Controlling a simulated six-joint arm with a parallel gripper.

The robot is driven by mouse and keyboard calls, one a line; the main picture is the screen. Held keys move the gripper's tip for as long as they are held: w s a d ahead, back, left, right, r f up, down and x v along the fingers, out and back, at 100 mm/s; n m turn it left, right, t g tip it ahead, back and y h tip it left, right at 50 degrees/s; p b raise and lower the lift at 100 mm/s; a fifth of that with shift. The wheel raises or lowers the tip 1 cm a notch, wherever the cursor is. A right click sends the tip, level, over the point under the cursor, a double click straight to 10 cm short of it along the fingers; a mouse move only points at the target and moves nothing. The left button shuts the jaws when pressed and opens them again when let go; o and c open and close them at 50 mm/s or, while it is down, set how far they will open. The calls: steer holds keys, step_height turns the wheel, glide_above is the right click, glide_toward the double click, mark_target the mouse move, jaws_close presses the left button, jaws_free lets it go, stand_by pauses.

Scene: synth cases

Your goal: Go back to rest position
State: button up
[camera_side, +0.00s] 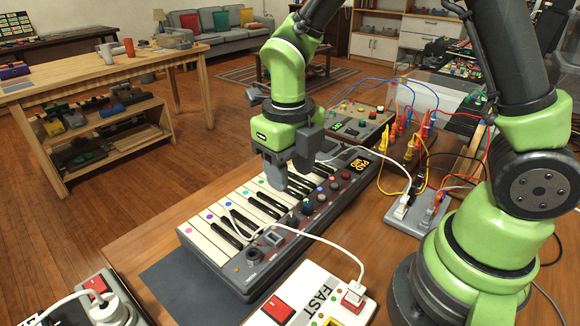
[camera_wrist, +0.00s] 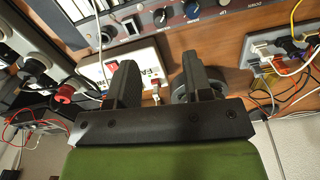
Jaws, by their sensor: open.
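My gripper (camera_side: 288,170) hangs from my green arm with its dark fingers pointing down over the keys of a small keyboard (camera_side: 212,236). In the side view I cannot tell whether the fingertips touch the keys. In the wrist view, my gripper's two fingers (camera_wrist: 158,82) stand apart with nothing held between them. Part of the keyboard's knob panel (camera_wrist: 222,14) shows at the top of the wrist view.
A white box marked FAST (camera_side: 318,292) lies in front of the keyboard, with a white cable plugged in. A knobbed panel (camera_side: 352,124), tangled coloured cables and a grey socket block (camera_side: 418,213) crowd the table. Another socket block (camera_side: 105,303) is at bottom left.

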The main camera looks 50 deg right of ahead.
steer(key=shift+r, duration=0.1)
steer(key=s+d+r+n+t+y, duration=0.1)
steer(key=s+r+n+t, duration=0.2)
steer(key=n, duration=1.3)
steer(key=s+d+r+n+t+y, duration=0.1)
steer(key=s+r+n+t, duration=0.3)
steer(key=s+r+n, duration=0.5)
step_height(320, 180, up, 3)
steer(key=n, duration=0.8)
steer(key=shift+s+d, duration=0.15)
steer(key=shift+s, duration=0.25)
